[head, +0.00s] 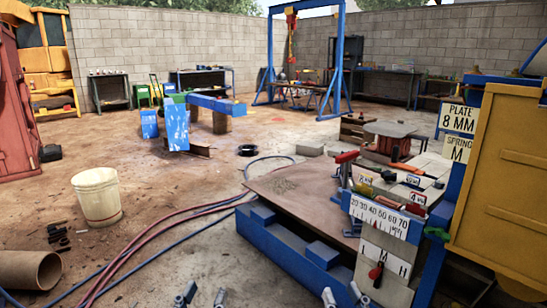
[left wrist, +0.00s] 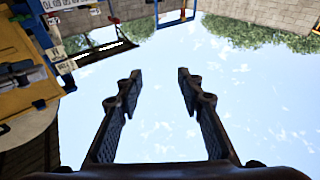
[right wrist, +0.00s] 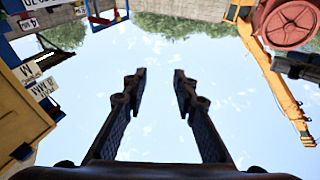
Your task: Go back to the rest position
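My left gripper (head: 203,297) shows at the bottom edge of the head view, left of centre, with only its fingertips visible. In the left wrist view its two dark fingers (left wrist: 159,75) stand apart with only sky between them. My right gripper (head: 343,296) shows at the bottom edge, right of centre, in front of the blue-framed machine. In the right wrist view its fingers (right wrist: 159,75) are also apart and empty against the sky. Both grippers point upward in the wrist views and hold nothing.
A blue-framed machine bed (head: 290,246) stands close on the right, with a scale plate (head: 379,214) and yellow panel (head: 508,170). A white bucket (head: 97,196) and a pipe (head: 28,272) are on the left. Hoses (head: 165,220) cross the floor. Open ground lies mid-left.

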